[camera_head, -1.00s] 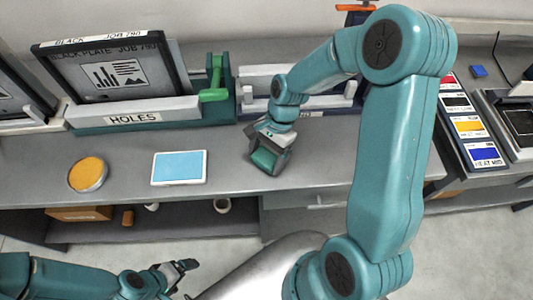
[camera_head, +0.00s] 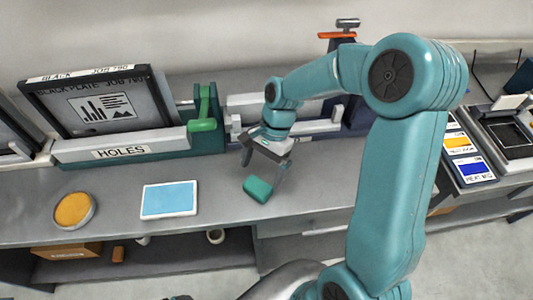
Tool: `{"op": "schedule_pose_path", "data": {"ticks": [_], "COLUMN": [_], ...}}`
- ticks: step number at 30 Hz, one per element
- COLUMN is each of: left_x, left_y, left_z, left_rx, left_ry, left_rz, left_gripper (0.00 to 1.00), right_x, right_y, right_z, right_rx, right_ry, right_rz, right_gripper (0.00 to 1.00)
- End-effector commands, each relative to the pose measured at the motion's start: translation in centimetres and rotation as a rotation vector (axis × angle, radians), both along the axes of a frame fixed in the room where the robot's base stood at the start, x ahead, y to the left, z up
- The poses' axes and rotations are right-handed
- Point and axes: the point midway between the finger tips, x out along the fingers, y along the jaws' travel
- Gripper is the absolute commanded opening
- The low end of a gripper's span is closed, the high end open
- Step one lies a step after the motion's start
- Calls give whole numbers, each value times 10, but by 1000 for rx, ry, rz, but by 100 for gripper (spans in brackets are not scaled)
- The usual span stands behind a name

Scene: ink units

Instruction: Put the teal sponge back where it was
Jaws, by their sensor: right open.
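The teal sponge (camera_head: 258,190) lies on the grey counter (camera_head: 320,182), right of the blue pad. My right gripper (camera_head: 264,171) is open just above and behind it. One finger shows to the left, and the other comes down close by the sponge's right side. I cannot tell whether that finger touches the sponge. Of my left gripper, only a small dark tip (camera_head: 180,298) shows at the bottom edge.
A blue pad in a white frame (camera_head: 169,200) and a round tin of orange-yellow stuff (camera_head: 74,210) are to the left. Behind stands a framed black plate (camera_head: 100,105) in a holder labelled HOLES (camera_head: 120,150), with a green handle (camera_head: 203,108). The counter right of the sponge is clear.

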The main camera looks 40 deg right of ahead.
Motion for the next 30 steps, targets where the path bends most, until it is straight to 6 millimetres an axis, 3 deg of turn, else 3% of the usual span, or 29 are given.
{"op": "schedule_pose_path", "data": {"ticks": [4, 10, 30], "left_x": [0, 0, 0], "left_y": [0, 0, 0], "left_z": [-5, -7, -7], "left_rx": [0, 0, 0], "left_ry": [0, 0, 0], "left_rz": [0, 0, 0], "left_gripper": [89, 89, 89], "right_x": [4, 6, 5], "right_y": [-13, -22, -23], "right_z": [30, 54, 58], "right_rx": [-2, -1, 1], "right_ry": [-6, -2, 1], "right_rz": [-1, 1, 0], "right_gripper": [100, 100, 100]}}
